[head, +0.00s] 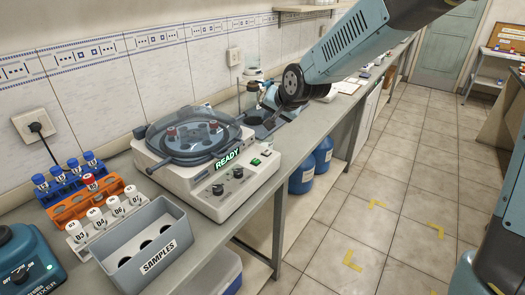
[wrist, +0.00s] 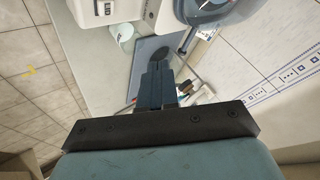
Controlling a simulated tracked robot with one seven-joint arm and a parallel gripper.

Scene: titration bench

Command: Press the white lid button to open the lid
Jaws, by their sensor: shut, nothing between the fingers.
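The machine (head: 225,195) with the lid is a white benchtop unit with a lit green READY display. Its clear grey-blue round lid (head: 190,138) looks closed over red-topped parts inside. In the wrist view my gripper (wrist: 158,66) is shut and empty, above a dark flat plate. The machine's lid (wrist: 207,10) and white body are cut off at the top there.
Glassware and clutter lie around the gripper. Blue containers (head: 322,155) sit below the bench.

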